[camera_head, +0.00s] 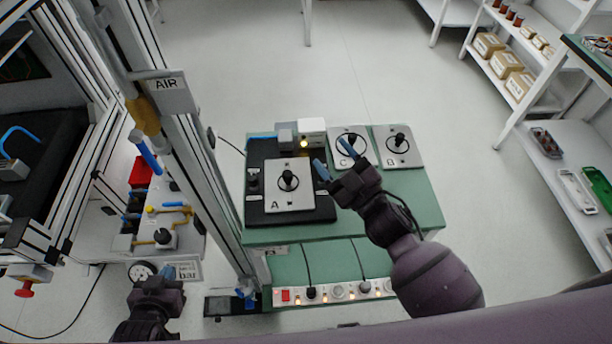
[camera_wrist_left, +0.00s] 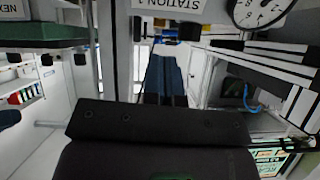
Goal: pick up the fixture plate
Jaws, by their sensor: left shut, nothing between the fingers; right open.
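Three light grey plates, each with a black knob and ring, are on the green table. Plate A (camera_head: 272,200) lies on a black base at the front left. Plate C (camera_head: 338,135) and plate B (camera_head: 412,158) lie behind to the right. Which one is the fixture plate I cannot tell. My right gripper (camera_head: 334,160) is open, its blue fingers between plate A and plate C, in front of plate C and partly hiding it. It holds nothing. My left gripper (camera_head: 168,273) is shut and empty at the lower left, away from the plates; its blue fingers show in the left wrist view (camera_wrist_left: 163,78).
The green table (camera_head: 405,205) has bare room at its right front. A power strip (camera_head: 340,291) runs along its lower front. A metal frame post with an AIR sign (camera_head: 168,88) stands left of the table. Shelves with boxes (camera_head: 505,62) are at the right.

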